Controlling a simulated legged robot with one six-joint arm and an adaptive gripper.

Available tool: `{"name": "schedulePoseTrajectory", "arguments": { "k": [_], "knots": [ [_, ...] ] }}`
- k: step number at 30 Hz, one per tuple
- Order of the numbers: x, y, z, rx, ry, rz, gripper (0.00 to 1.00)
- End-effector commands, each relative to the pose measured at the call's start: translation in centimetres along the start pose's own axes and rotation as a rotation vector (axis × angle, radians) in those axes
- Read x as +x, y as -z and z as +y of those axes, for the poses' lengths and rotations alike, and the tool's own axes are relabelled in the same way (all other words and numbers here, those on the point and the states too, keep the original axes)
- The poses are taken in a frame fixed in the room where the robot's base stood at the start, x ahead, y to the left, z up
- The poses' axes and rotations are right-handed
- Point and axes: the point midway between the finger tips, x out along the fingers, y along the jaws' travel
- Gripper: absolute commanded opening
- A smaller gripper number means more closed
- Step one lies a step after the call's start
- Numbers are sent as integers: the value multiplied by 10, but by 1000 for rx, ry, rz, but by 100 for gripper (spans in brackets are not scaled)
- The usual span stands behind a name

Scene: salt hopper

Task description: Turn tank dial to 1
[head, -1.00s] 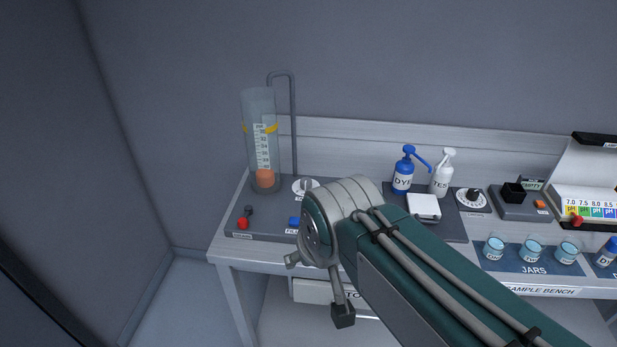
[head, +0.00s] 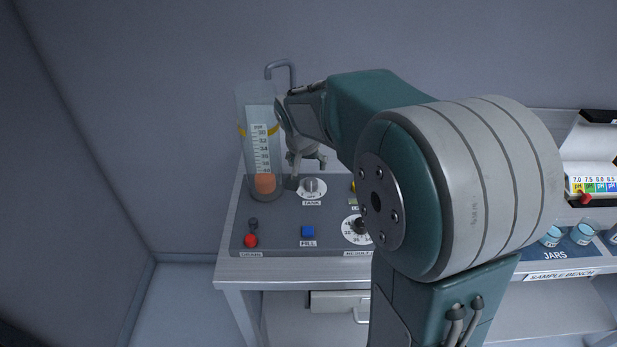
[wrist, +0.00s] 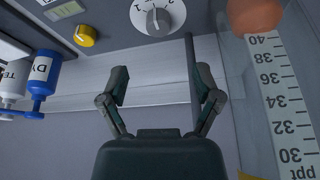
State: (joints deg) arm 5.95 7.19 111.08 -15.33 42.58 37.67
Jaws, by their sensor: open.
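The tank dial (head: 311,187) is a white round dial with a grey knob, on the dark panel above the TANK label in the head view. In the wrist view the dial (wrist: 157,17) shows at the top, with the numerals 1 and 2 beside its knob. My gripper (head: 308,168) is just behind and above the dial in the head view, partly hidden by my wrist. In the wrist view my gripper (wrist: 160,85) has its two fingers spread apart and empty, not touching the dial.
A clear cylinder (head: 258,115) with a ppt scale and an orange float stands close left of my gripper, with a grey pipe (wrist: 193,80) behind. The panel also holds a red drain knob (head: 251,240), a blue FILL button (head: 308,231), a result dial (head: 352,226) and a yellow knob (wrist: 86,36).

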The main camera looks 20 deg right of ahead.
Motion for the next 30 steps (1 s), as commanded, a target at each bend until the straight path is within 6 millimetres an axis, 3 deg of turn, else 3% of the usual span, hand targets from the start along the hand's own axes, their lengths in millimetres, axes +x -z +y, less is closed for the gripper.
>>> {"name": "schedulePoseTrajectory", "arguments": {
  "k": [15,21,28,29,30],
  "knots": [
    [88,-1,0,-2,-2,-3,82],
    [100,-1,0,-3,-1,0,82],
    [100,-1,0,-3,-1,0,82],
    [100,-1,0,-3,-1,0,73],
    [100,-1,0,-3,-1,0,55]
  ]
}}
